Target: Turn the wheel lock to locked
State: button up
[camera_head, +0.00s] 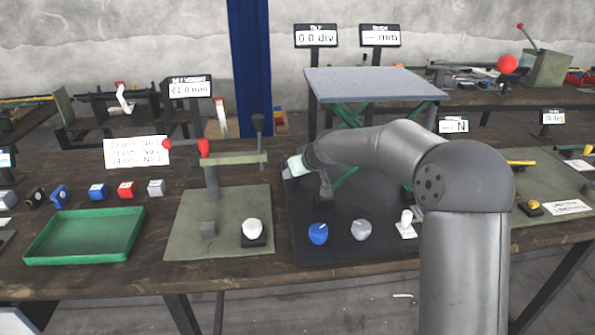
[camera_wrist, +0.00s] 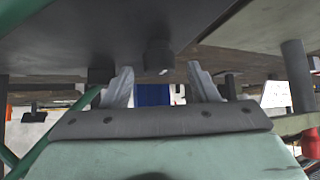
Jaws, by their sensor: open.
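My gripper (camera_wrist: 160,78) is open in the wrist view, with its two grey fingers apart and nothing held between them. A short dark knob (camera_wrist: 157,57) hangs from a grey surface just above the gap; I cannot tell whether it touches a finger or is the wheel lock. In the head view my gripper's pale hand (camera_head: 296,166) is beside the lift table (camera_head: 375,84), below its top, and its fingers are hidden. On the dark base (camera_head: 340,255) stand a blue knob (camera_head: 318,233), a grey knob (camera_head: 361,229) and a small white lever (camera_head: 405,225). No lock label is readable.
Green lift legs (camera_head: 420,113) are close to my arm.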

jog(key=shift+w+a+f, duration=0.2)
jog(key=shift+w+f, duration=0.05)
jog(key=shift+f, duration=0.05)
jog(key=c, duration=1)
jog(key=shift+s+a, duration=0.1)
jog(key=m+h, duration=0.1)
jog(key=m+t+h, duration=0.1)
jog(key=m, duration=0.1)
jog(key=shift+s+a+m+h, duration=0.1)
jog(key=shift+a+m+h, duration=0.2)
jog(key=shift+a+h, duration=0.1)
jog(key=m+h, duration=0.3)
jog(key=m, duration=0.2)
jog(key=shift+h, duration=0.4)
jog(key=shift+d+b, duration=0.1)
jog(key=shift+b, duration=0.2)
